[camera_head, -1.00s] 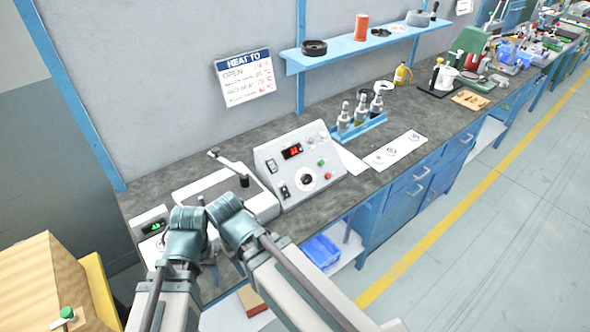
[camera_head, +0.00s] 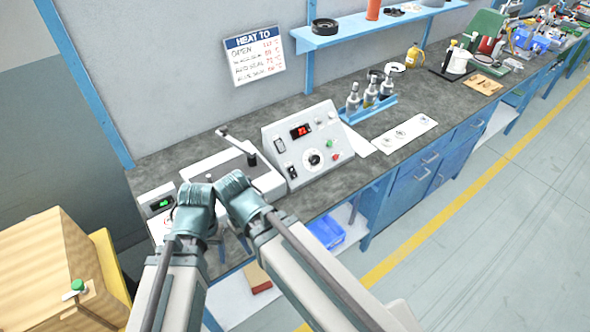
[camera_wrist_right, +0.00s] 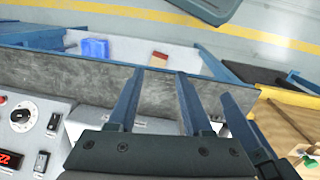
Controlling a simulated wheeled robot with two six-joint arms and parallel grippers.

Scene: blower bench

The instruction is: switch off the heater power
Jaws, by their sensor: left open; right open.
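The grey heater control box (camera_head: 303,150) stands on the bench in the head view. Its sloped face has a red display (camera_head: 301,131), an upper rocker switch (camera_head: 280,145), a lower rocker switch (camera_head: 292,171), a black dial (camera_head: 314,160), and green and red buttons. Labels are too small to read, and I cannot tell the switch positions. My left gripper (camera_head: 195,192) and right gripper (camera_head: 232,184) are close together, left of the box and apart from it. Both are open and empty. In the right wrist view, the right gripper (camera_wrist_right: 160,72) points away from the panel (camera_wrist_right: 30,128) at lower left.
A blue rack of bottles (camera_head: 368,108) and a white sheet (camera_head: 405,133) lie to the right. A shelf (camera_head: 375,30) hangs above. A wooden crate (camera_head: 45,260) is at lower left.

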